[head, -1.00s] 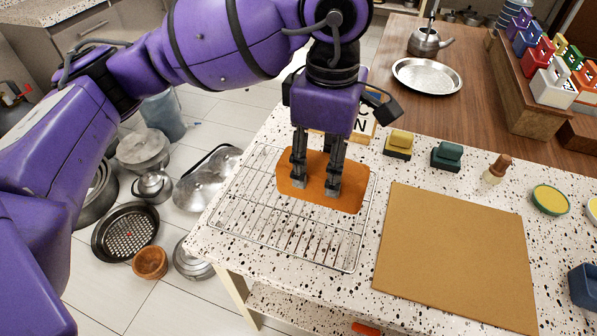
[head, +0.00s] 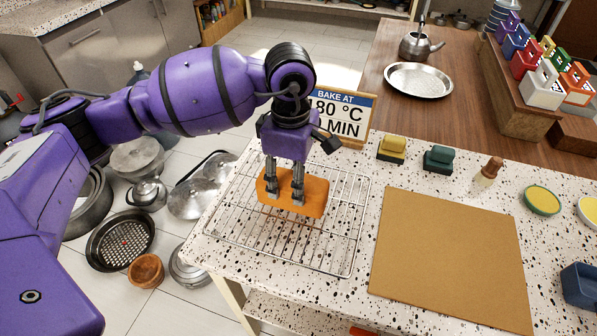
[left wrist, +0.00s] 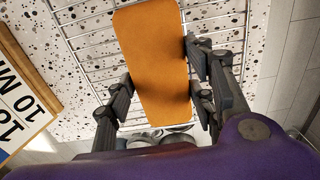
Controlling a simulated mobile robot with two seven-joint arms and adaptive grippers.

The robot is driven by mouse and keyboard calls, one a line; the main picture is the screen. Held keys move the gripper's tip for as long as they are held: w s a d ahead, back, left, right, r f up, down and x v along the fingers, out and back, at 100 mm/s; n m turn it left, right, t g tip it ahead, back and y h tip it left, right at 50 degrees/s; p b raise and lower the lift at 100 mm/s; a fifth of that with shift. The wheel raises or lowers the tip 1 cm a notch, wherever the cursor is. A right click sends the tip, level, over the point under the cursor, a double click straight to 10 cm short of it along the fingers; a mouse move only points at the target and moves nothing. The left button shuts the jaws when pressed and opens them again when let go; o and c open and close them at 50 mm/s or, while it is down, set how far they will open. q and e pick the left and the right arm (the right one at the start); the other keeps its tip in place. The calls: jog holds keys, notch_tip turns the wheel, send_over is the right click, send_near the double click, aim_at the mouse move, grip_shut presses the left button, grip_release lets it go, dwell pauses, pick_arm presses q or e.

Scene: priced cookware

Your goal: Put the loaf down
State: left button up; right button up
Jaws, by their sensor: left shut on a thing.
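The loaf (head: 312,197) is an orange-brown block with rounded corners. My left gripper (head: 284,196) points down and is shut on it, with its fingers across the loaf's sides. The loaf is over the wire cooling rack (head: 340,240) on the speckled counter; whether it touches the wires I cannot tell. In the left wrist view the loaf (left wrist: 155,60) lies between the fingers (left wrist: 160,95), with rack wires behind it. My right gripper is not in view.
A "BAKE AT" sign (head: 345,118) stands behind the rack. A brown board (head: 450,260) lies to the right. Yellow (head: 392,148) and green (head: 438,158) blocks and a brown-topped stopper (head: 490,170) stand behind it. Pans and pots cover the floor at left.

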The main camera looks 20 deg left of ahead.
pick_arm(q)
jog(key=shift+f, duration=0.2)
jog(key=o, duration=1)
notch_tip(320, 180, up, 12)
jog(key=shift+r, duration=0.25)
